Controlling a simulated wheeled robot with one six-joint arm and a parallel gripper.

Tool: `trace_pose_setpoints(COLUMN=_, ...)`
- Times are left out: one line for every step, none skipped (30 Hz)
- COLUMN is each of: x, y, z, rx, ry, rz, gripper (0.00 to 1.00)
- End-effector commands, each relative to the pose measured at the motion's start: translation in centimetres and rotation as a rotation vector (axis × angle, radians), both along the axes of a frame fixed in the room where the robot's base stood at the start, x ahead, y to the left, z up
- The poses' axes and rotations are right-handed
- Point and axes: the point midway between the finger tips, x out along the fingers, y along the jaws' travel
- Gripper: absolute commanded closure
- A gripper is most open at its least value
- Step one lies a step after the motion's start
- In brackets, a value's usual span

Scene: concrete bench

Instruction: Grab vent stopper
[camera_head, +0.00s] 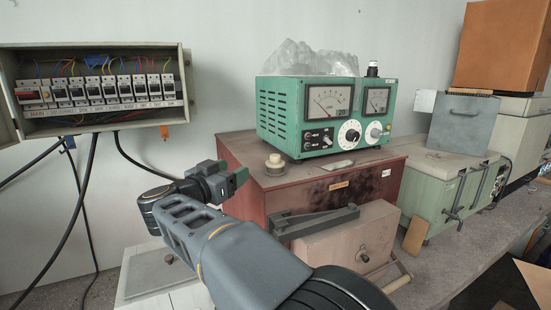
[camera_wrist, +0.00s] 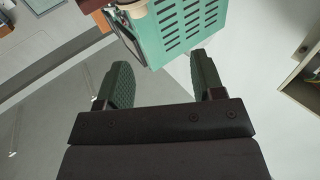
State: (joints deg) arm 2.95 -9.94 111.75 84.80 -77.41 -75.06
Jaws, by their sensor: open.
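A small beige stopper (camera_head: 275,162), likely the vent stopper, stands upright on the top of the red box (camera_head: 330,172), near its left front. In the wrist view, a beige round piece (camera_wrist: 133,9) that looks like the same stopper shows at the top edge, partly cut off. My gripper (camera_head: 238,176) is to the left of the stopper, apart from it, at about the height of the box top. In the wrist view its two green fingers (camera_wrist: 163,82) are spread with nothing between them.
A fuse box (camera_head: 95,88) with hanging cables is on the wall at left. A pinkish box (camera_head: 345,240) stands in front.

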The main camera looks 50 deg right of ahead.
Motion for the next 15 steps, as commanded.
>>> trace_pose_setpoints(x=-0.5, y=-0.2, z=0.1, rx=0.013, ry=0.015, rz=-0.043, gripper=0.38)
trace_pose_setpoints(x=-0.7, y=-0.4, z=0.0, rx=0.019, ry=0.023, rz=-0.064, gripper=0.38)
trace_pose_setpoints(x=-1.0, y=-0.7, z=-0.1, rx=0.026, ry=0.032, rz=-0.088, gripper=0.38)
trace_pose_setpoints(x=-1.2, y=-1.0, z=-0.1, rx=0.03, ry=0.037, rz=-0.102, gripper=0.38)
trace_pose_setpoints(x=-1.3, y=-1.3, z=0.0, rx=0.033, ry=0.041, rz=-0.112, gripper=0.38)
trace_pose_setpoints(x=-1.4, y=-2.0, z=0.0, rx=0.035, ry=0.045, rz=-0.122, gripper=0.38)
trace_pose_setpoints(x=-1.4, y=-2.5, z=0.0, rx=0.037, ry=0.046, rz=-0.126, gripper=0.38)
trace_pose_setpoints(x=-1.4, y=-3.1, z=0.0, rx=0.038, ry=0.047, rz=-0.129, gripper=0.38)
trace_pose_setpoints(x=-1.4, y=-3.8, z=0.0, rx=0.039, ry=0.047, rz=-0.13, gripper=0.38)
trace_pose_setpoints(x=-1.4, y=-4.4, z=0.0, rx=0.038, ry=0.047, rz=-0.131, gripper=0.38)
trace_pose_setpoints(x=-1.3, y=-4.9, z=0.0, rx=0.038, ry=0.047, rz=-0.129, gripper=0.38)
trace_pose_setpoints(x=-1.3, y=-5.6, z=0.0, rx=0.037, ry=0.047, rz=-0.129, gripper=0.38)
trace_pose_setpoints(x=-1.2, y=-6.1, z=0.0, rx=0.037, ry=0.047, rz=-0.127, gripper=0.38)
trace_pose_setpoints(x=-1.3, y=-6.6, z=0.0, rx=0.037, ry=0.047, rz=-0.128, gripper=0.38)
trace_pose_setpoints(x=-1.1, y=-7.1, z=-0.1, rx=0.038, ry=0.046, rz=-0.126, gripper=0.38)
